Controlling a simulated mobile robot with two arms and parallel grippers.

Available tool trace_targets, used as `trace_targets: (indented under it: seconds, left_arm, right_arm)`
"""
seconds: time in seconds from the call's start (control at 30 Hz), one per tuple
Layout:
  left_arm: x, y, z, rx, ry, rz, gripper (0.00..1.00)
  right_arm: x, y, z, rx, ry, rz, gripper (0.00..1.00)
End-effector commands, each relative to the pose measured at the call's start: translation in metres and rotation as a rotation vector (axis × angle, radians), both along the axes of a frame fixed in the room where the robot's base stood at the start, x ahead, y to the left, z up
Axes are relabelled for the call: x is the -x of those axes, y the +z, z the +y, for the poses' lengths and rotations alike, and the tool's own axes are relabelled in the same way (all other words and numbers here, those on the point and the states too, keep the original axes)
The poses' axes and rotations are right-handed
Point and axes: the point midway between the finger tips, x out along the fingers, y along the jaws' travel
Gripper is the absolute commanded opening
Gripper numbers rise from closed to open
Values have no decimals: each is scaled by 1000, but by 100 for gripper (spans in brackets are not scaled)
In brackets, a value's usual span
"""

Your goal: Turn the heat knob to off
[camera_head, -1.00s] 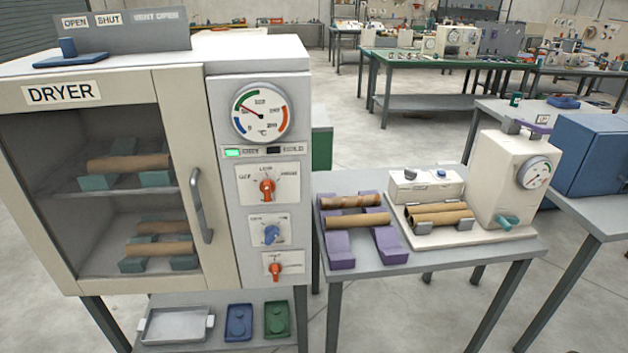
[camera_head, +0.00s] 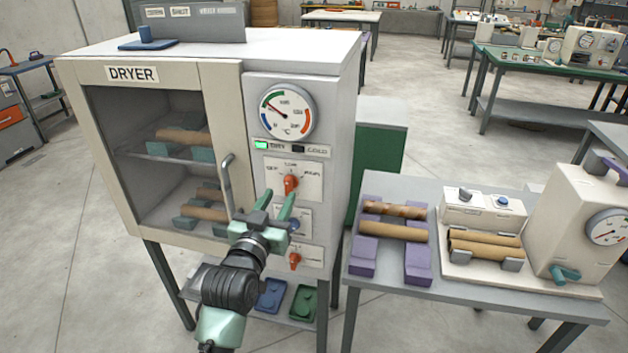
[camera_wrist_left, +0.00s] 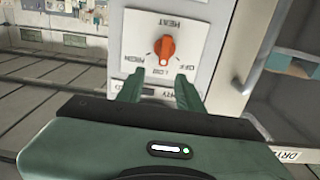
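The heat knob (camera_head: 291,184) is the orange knob on the upper white plate of the dryer's control panel, and it points up toward the middle mark. In the left wrist view the same orange knob (camera_wrist_left: 164,47) shows upside down, with HEAT, OFF, LOW and HIGH lettering around it; it seems to point at LOW. My left gripper (camera_head: 281,196) is open in front of the panel, just below the heat knob. In the left wrist view its two fingers (camera_wrist_left: 157,82) stand apart, with the knob beyond their tips and nothing between them. My right gripper is not in view.
A blue knob (camera_head: 294,224), partly behind my gripper, and a lower orange knob (camera_head: 295,260) sit beneath. The dryer door handle (camera_head: 228,183) is left of the panel. A grey side table (camera_head: 385,291) with cardboard tubes on purple rests stands at the right.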

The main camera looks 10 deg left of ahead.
Motion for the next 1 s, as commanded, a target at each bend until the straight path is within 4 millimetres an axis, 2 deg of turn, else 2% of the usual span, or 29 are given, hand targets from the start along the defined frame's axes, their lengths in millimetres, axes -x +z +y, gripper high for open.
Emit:
trace_targets:
  seconds: [0.4, 0.6, 0.83, 0.97, 1.0]
  left_arm:
    - [-61, 1, -3, 0, -1, 2, 36]
    - [-71, -1, -3, 0, -1, 2, 36]
    - [-72, -2, -3, 0, -1, 3, 36]
    - [-72, -2, -3, 0, -1, 3, 0]
    - [-72, -2, -3, 0, -1, 3, 0]
  right_arm:
    - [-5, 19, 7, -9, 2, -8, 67]
    - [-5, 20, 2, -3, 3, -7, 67]
    - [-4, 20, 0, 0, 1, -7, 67]
    - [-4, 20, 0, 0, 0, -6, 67]
    - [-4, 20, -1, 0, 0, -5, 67]
